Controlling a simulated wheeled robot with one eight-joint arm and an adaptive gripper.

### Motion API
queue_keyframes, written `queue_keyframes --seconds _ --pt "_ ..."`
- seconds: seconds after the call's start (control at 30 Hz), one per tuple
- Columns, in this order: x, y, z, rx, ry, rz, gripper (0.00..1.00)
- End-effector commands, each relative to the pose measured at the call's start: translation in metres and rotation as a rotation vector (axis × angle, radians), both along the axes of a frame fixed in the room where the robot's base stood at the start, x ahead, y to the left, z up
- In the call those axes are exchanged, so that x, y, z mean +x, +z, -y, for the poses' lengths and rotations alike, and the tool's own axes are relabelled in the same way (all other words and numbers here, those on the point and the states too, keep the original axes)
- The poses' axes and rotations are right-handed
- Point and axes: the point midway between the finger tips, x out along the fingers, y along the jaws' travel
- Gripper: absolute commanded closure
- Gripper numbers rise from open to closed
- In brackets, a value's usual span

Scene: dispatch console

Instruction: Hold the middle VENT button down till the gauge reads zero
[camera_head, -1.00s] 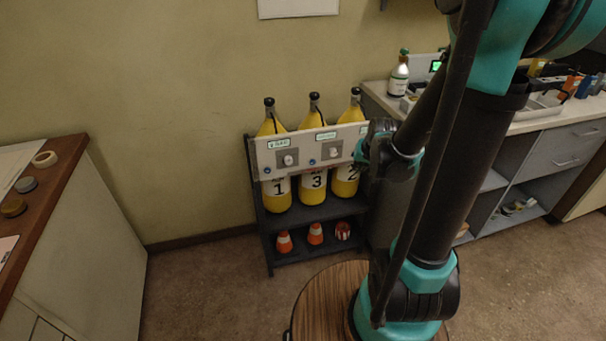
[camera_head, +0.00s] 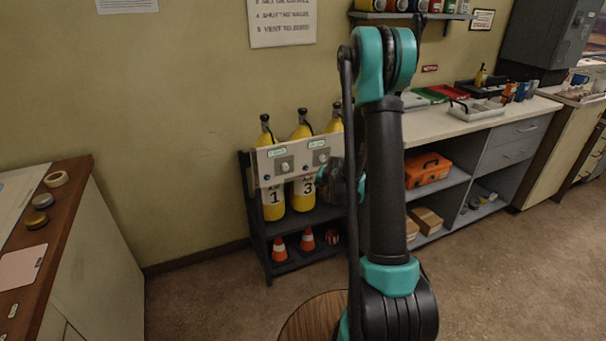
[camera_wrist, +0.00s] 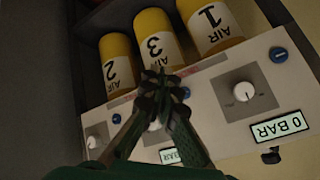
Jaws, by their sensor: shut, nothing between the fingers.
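The white panel (camera_head: 300,160) stands in front of the yellow air cylinders. In the wrist view its right-hand gauge (camera_wrist: 279,128) reads 0 BAR, beside a knob (camera_wrist: 243,94) and a blue button (camera_wrist: 279,54). The middle gauge (camera_wrist: 170,156) is partly behind my gripper and its reading cannot be made out. The middle knob (camera_wrist: 154,125) is also partly covered. My gripper (camera_wrist: 160,82) is shut and empty, its tips over the panel's middle section near the middle VENT button, which is mostly hidden. I cannot tell whether the tips touch it.
Cylinders 1 (camera_wrist: 208,25), 3 (camera_wrist: 158,48) and 2 (camera_wrist: 119,66) stand close behind the panel. A grey counter (camera_head: 440,128) lies right of my arm and a brown-topped desk (camera_head: 65,215) at the left. Open floor lies between desk and rack.

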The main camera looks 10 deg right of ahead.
Motion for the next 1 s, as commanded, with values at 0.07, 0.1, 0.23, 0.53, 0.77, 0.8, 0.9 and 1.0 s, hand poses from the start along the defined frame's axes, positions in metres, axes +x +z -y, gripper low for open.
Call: queue_keyframes --seconds 0.07,0.1,0.23,0.53,0.77,0.8,0.9,1.0 --pt "0.001 -0.001 0.0 0.001 -0.001 0.001 1.0" --pt "0.001 0.0 0.0 0.001 -0.001 0.001 1.0" --pt "0.0 0.0 0.0 0.0 -0.001 0.001 1.0" --pt "0.011 0.0 -0.004 -0.001 0.001 0.0 1.0" --pt "0.04 0.0 -0.013 0.001 0.001 0.0 1.0" --pt "0.045 0.0 -0.015 0.001 0.001 0.0 1.0" --pt "0.057 0.0 -0.019 0.0 0.001 0.001 1.0" --pt "0.068 0.0 -0.022 -0.001 0.001 0.0 1.0"
